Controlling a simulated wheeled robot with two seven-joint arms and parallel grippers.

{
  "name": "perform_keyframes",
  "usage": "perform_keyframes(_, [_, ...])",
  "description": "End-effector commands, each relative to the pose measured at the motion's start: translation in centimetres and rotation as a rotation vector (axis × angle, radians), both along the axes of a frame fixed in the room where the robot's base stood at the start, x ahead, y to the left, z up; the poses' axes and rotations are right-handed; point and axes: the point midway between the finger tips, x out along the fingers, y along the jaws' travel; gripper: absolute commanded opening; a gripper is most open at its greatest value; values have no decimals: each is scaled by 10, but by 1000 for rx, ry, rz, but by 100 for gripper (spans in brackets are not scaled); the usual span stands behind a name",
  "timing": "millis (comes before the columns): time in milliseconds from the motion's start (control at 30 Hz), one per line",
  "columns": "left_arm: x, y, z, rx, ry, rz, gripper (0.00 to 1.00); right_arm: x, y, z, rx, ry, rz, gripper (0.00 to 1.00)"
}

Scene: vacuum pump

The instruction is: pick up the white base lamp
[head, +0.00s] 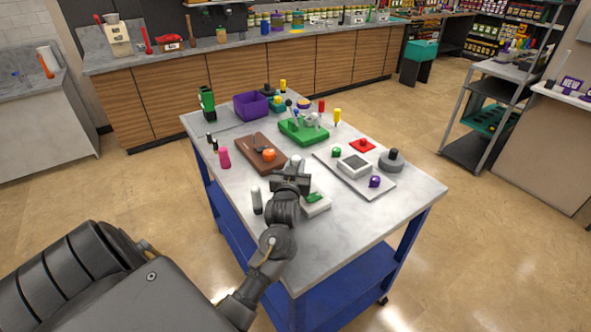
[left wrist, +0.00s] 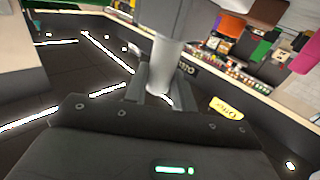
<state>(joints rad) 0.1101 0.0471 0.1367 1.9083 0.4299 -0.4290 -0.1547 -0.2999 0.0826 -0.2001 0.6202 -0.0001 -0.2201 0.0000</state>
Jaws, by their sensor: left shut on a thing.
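My left gripper (head: 290,180) reaches over the near part of the table. In the left wrist view, its fingers (left wrist: 158,84) are shut on a pale grey-white, roughly cylindrical thing (left wrist: 170,60), which looks to be the white base lamp. My right gripper is not in view.
A grey cylinder (head: 257,200) stands left of the gripper, and a white box with a green top (head: 315,203) lies close on its right. A brown board (head: 248,158), green tray (head: 304,134) and pale panel (head: 333,162) lie farther back. The table's front right (head: 375,215) is bare.

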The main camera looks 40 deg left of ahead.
Motion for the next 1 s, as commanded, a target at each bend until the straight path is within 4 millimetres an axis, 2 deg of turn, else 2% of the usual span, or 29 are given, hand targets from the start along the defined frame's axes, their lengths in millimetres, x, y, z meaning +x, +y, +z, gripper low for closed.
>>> perform_keyframes(167, [0, 0, 15, 0, -6, 0, 0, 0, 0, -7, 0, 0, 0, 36])
perform_keyframes(267, [0, 0, 30, 0, -7, 0, 0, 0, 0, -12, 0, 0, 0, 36])
perform_keyframes(567, [-53, 15, 94, 2, -8, 1, 0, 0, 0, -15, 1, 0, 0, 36])
perform_keyframes(700, [-88, 25, 105, 4, -3, 2, 0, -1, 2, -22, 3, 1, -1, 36])
perform_keyframes(867, [-116, 32, 118, 5, -2, 1, 0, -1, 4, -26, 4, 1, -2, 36])
perform_keyframes(900, [-121, 34, 124, 6, 4, 1, 0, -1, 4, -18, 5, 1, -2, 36])
perform_keyframes(1000, [-129, 36, 127, 3, 2, 1, 0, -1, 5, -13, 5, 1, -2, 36])
